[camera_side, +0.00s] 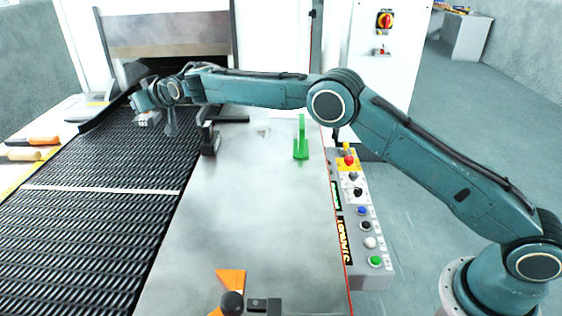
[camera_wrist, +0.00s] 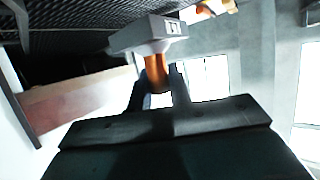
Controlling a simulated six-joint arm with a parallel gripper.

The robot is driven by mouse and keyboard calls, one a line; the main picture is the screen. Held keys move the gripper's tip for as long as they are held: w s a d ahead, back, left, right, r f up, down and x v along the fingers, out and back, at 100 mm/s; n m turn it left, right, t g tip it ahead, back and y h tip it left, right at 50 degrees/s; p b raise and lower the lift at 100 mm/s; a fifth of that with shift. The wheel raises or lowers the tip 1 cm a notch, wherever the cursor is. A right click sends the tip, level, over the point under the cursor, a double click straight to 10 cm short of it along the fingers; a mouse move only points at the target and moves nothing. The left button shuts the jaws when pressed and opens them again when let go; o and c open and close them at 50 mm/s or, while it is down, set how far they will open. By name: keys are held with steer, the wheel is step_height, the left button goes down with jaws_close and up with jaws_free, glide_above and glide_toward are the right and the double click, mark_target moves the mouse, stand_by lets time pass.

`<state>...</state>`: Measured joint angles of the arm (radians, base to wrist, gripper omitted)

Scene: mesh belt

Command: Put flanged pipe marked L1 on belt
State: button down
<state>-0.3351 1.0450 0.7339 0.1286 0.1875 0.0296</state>
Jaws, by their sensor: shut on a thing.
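In the wrist view my gripper (camera_wrist: 158,84) is shut on the flanged pipe (camera_wrist: 156,70). The pipe has an orange-brown body between the fingers and a wide grey flange beyond them. A small mark shows on the flange's end, too blurred to read. In the side view my gripper (camera_side: 152,115) is over the far part of the black mesh belt (camera_side: 95,225), near the oven-like opening. There the pipe is small and mostly hidden by the gripper. I cannot tell whether it touches the belt.
A steel table (camera_side: 240,220) lies right of the belt. It carries a green bracket (camera_side: 301,142), a dark bracket (camera_side: 209,140) and an orange piece (camera_side: 231,278). A button panel (camera_side: 365,220) lines its right edge. The near belt is clear.

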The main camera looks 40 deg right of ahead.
step_height(320, 180, down, 7)
stand_by(0.3)
steer(key=shift+f, duration=0.2)
steer(key=shift+f, duration=2.05)
steer(key=c, duration=1.3)
jaws_free()
steer(key=shift+f, duration=0.2)
steer(key=shift+r, duration=0.1)
steer(key=shift+s, duration=0.2)
